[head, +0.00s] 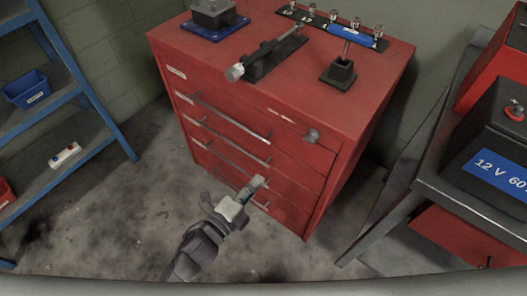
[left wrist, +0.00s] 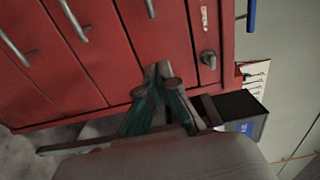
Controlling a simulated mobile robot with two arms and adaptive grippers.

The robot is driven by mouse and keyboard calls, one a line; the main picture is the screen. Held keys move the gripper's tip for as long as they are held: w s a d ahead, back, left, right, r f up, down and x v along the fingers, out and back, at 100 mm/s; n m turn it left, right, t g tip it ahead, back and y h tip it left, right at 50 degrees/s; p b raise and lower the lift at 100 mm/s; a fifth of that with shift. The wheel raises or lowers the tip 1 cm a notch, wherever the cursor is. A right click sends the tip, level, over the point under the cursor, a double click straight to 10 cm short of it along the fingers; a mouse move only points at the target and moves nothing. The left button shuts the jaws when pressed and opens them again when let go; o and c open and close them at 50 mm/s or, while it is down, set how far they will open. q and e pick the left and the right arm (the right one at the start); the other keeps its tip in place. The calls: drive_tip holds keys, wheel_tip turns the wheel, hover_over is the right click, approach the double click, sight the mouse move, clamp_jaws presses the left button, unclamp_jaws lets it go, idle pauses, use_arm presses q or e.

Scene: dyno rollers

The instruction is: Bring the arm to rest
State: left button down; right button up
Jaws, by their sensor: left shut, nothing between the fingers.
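My left gripper (head: 257,183) is in the lower middle of the head view, in front of the red tool cabinet (head: 330,204). Its fingers are shut with nothing between them. In the left wrist view the fingertips of my left gripper (left wrist: 158,72) are together, with the red cabinet front (left wrist: 100,60) and its drawer handles behind them. In the head view the gripper overlaps the lower drawers; I cannot tell whether it touches them. The drawers look closed. My right gripper is not in view.
On the cabinet top are a torque wrench (head: 258,60) on a black holder, a socket rail (head: 335,27) and a black stand (head: 339,71). A blue shelf (head: 98,95) stands left. A grey bench (head: 460,195) with a 12 V unit (head: 490,150) stands right. Concrete floor is open left of the cabinet.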

use_arm(q)
drive_tip(key=s+a+f+n+g+y, duration=0.2)
drive_tip(key=s+a+f+n+y, duration=0.15)
drive_tip(key=f, duration=0.55)
drive_tip(key=s+a+f+n+g+y+p, duration=0.1)
drive_tip(key=s+a+f+n+y, duration=0.1)
drive_tip(key=a+f+n, duration=0.5)
drive_tip(key=s+a+f+n+g+y, duration=0.2)
drive_tip(key=a+f, duration=0.1)
drive_tip(key=f, duration=0.8)
drive_tip(key=s+a+f+n+g+y, duration=0.1)
drive_tip(key=s+a+f+n+g, duration=0.1)
drive_tip(key=s+f, duration=0.3)
drive_tip(key=s+a+f+n+g+y, duration=0.1)
drive_tip(key=s+a+f+n+g, duration=0.2)
drive_tip(key=s, duration=1)
drive_tip(key=s+a+f+n+g+y, duration=0.1)
drive_tip(key=s+a+f+n+g, duration=0.2)
drive_tip(key=s, duration=0.7)
wheel_tip(320, 180, down, 4)
drive_tip(key=n+p, duration=0.1)
drive_tip(key=n, duration=0.1)
drive_tip(key=shift+a+n, duration=0.2)
drive_tip(key=shift+n, duration=0.15)
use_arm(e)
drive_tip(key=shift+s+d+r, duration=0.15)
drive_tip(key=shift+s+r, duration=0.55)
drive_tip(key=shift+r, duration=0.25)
